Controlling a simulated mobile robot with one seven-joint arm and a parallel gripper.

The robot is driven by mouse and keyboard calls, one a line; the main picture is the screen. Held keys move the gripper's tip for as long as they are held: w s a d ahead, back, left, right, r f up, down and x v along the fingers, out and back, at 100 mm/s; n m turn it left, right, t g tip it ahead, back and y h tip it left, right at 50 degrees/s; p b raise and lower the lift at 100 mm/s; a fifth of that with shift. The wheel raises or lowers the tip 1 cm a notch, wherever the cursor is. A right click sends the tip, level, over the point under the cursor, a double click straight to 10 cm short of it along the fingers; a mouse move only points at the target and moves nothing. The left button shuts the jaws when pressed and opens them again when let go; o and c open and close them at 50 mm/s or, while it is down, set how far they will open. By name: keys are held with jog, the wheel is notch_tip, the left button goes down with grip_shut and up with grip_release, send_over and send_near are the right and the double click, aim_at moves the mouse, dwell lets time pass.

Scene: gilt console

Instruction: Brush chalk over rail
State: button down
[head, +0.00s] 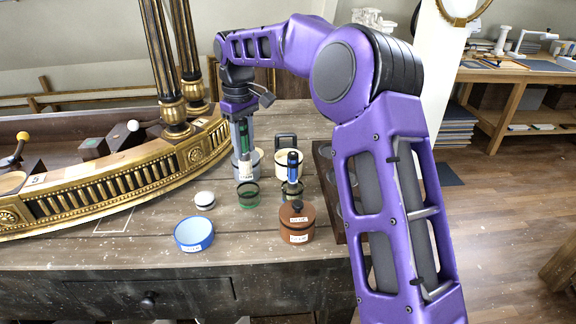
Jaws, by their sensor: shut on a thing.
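The gilt rail (130,170) of the console runs along the left, with a carved front band and two dark columns. My gripper (243,148) points down just right of the rail's end, shut on a slim upright tool with a green part (244,134) and a pale lower part. I cannot tell whether this tool is the brush; its lower end is in front of or inside a grey pot (258,155). Labelled containers stand nearby: a blue bowl (193,235), a brown lidded pot (297,224) and a cream pot (283,168). Their labels are unreadable, so I cannot tell which holds chalk.
A small white-topped jar (204,200), a green-rimmed glass (248,196) and a blue-topped tool (293,167) stand on the grey wooden bench (130,250). A dark wooden rack (327,180) is partly hidden by my arm. Bare bench lies left of the blue bowl.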

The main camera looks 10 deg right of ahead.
jog(key=w+d+t+p, duration=0.35)
jog(key=w+d, duration=0.55)
jog(key=d, duration=0.3)
jog(key=shift+t, duration=0.25)
jog(key=shift+d+f+b, duration=0.2)
jog(key=shift+f+b, duration=0.5)
jog(key=shift+f, duration=1.95)
jog(key=shift+s+f, duration=0.1)
jog(key=shift+f, duration=0.5)
notch_tip(320, 180, up, 7)
jog(key=shift+p, duration=0.45)
jog(key=shift+r, duration=0.1)
